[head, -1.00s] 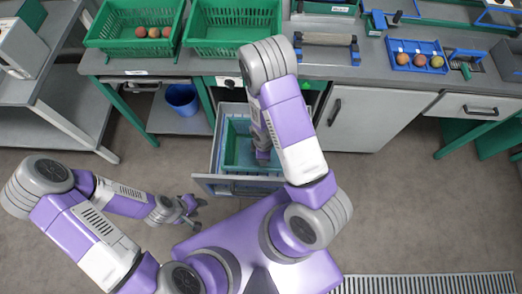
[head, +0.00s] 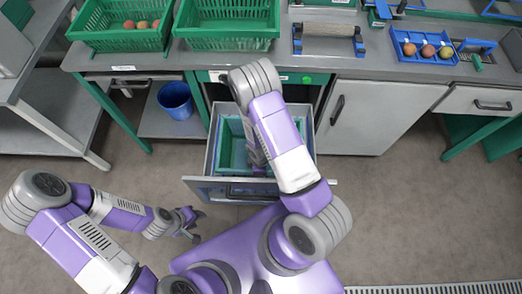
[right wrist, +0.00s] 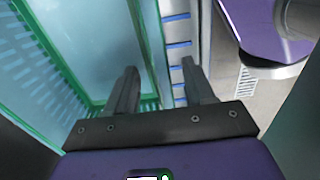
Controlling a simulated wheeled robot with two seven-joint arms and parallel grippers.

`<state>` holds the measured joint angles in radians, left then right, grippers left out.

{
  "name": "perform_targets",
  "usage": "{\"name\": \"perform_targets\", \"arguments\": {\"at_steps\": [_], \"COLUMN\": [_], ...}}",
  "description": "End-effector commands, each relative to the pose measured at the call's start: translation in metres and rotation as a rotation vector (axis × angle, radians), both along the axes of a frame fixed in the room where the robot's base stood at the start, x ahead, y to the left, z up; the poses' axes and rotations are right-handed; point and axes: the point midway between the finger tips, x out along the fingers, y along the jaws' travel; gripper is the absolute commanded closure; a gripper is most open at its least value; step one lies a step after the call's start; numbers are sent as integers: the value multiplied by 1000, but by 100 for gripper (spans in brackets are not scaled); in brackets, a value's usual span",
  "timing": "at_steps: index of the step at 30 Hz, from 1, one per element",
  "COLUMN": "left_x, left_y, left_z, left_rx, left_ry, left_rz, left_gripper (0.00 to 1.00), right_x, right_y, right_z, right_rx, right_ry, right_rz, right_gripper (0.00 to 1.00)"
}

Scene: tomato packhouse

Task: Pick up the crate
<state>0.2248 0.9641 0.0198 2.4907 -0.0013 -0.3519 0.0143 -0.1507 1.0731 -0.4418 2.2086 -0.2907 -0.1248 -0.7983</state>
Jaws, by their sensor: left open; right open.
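A green crate (head: 232,148) sits inside an open grey drawer (head: 203,158) under the counter in the head view. My right arm reaches down over it and hides its right part and the right gripper there. In the right wrist view, my right gripper (right wrist: 158,72) is open. The crate's green wall (right wrist: 150,35) runs up between its two fingers, one on the inner side and one on the outer side. I cannot tell whether they touch it. My left gripper (head: 188,222) is open and empty over the floor, left of the drawer.
Two more green crates stand on the counter: one with several tomatoes (head: 122,28), one empty-looking (head: 227,27). A blue tray (head: 402,36) with fruit is at the right. A blue bucket (head: 175,100) stands on a low shelf. A cabinet door (head: 375,118) is right of the drawer.

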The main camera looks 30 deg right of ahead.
Motion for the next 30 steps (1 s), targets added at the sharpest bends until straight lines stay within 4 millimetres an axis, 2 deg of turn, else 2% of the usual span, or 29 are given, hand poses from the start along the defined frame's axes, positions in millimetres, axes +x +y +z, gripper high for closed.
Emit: {"name": "perform_targets", "arguments": {"at_steps": [3, 9, 11, 20, 30], "left_x": [0, 0, 0, 0, 0], "left_y": [0, 0, 0, 0, 0], "left_z": [-3, -2, -2, -2, -2], "left_rx": [0, 0, 0, 0, 0], "left_ry": [0, 0, 0, 0, 0], "left_rz": [0, 0, 0, 0, 0], "left_gripper": [57, 57, 57, 57, 57], "right_x": [0, 1, 0, 1, 1], "right_y": [0, 0, 0, 0, 0], "right_z": [-8, -7, -7, -7, -7], "right_rx": [0, 1, 0, 0, 1], "right_ry": [-1, -2, -1, -1, -3], "right_rz": [0, 0, 0, 0, 0], "right_gripper": [47, 47, 54, 100, 100]}}
